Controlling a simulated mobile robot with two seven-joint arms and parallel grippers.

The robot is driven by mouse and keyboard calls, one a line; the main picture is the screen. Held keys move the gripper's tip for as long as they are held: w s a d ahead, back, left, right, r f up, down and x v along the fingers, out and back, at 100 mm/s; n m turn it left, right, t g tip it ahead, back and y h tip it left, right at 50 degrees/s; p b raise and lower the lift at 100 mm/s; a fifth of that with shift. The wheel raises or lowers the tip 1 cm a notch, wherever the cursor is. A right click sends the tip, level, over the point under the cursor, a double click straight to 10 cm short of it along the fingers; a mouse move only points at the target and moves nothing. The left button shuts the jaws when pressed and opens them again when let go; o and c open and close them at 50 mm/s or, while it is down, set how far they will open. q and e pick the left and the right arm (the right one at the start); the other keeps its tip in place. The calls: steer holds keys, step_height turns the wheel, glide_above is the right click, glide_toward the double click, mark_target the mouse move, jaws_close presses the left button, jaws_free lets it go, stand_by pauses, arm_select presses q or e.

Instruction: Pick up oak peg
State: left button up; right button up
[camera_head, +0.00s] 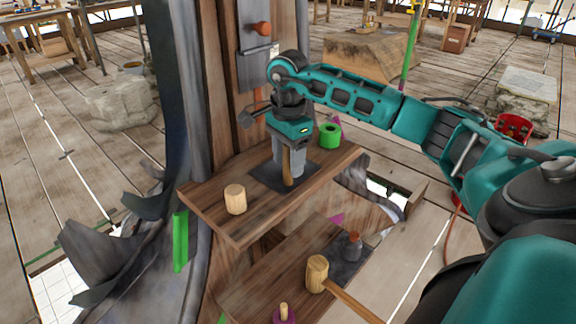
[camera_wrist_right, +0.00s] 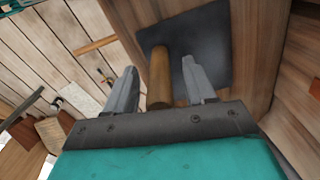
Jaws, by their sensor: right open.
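The oak peg appears to be the brown cylinder (camera_head: 288,168) on the dark mat (camera_head: 262,178) of the upper wooden shelf. My right gripper (camera_head: 288,160) is above the mat, pointing down, with its fingers around the peg's place. In the right wrist view, the brown peg (camera_wrist_right: 159,72) lies between the two spread fingers of the right gripper (camera_wrist_right: 160,82), with a gap showing on each side. I cannot tell whether it sits inside the grasp depth or just beyond the fingertips. My left gripper is not in view.
A pale wooden cylinder (camera_head: 235,199) stands left on the shelf (camera_head: 220,222); a green ring (camera_head: 330,135) is at right. The lower shelf (camera_head: 262,280) holds a mallet (camera_head: 317,272), a grey piece with a reddish top (camera_head: 353,246) and a small peg on a purple base (camera_head: 283,316).

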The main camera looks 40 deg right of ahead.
jaws_close()
stand_by(0.4)
steer(key=shift+r, duration=0.15)
